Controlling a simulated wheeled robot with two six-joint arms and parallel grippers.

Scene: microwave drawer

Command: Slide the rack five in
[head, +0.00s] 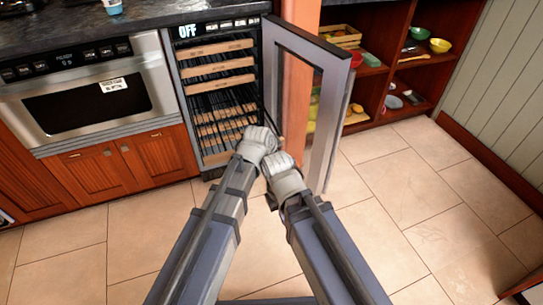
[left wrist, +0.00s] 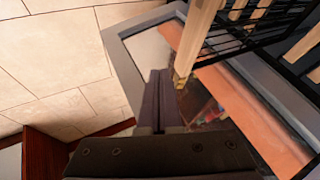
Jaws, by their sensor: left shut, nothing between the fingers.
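The wine cooler (head: 216,95) stands with its glass door (head: 303,105) swung open to the right. Its racks have wooden fronts, such as the upper one (head: 217,64), with several lower ones (head: 226,124) beneath. Which rack is number five I cannot tell. In the left wrist view a wooden rack front (left wrist: 198,38) with black wire bars (left wrist: 240,42) is close beyond my fingers, apart from them as far as I can see. My left gripper (left wrist: 159,98) is shut and empty. My right gripper (head: 284,179) is beside the left one before the cooler; its fingers are hidden.
An oven (head: 95,100) stands left of the cooler under a dark counter (head: 110,22). Open shelves (head: 405,75) with bowls and other items are behind the door on the right. The tiled floor (head: 430,225) is clear at right.

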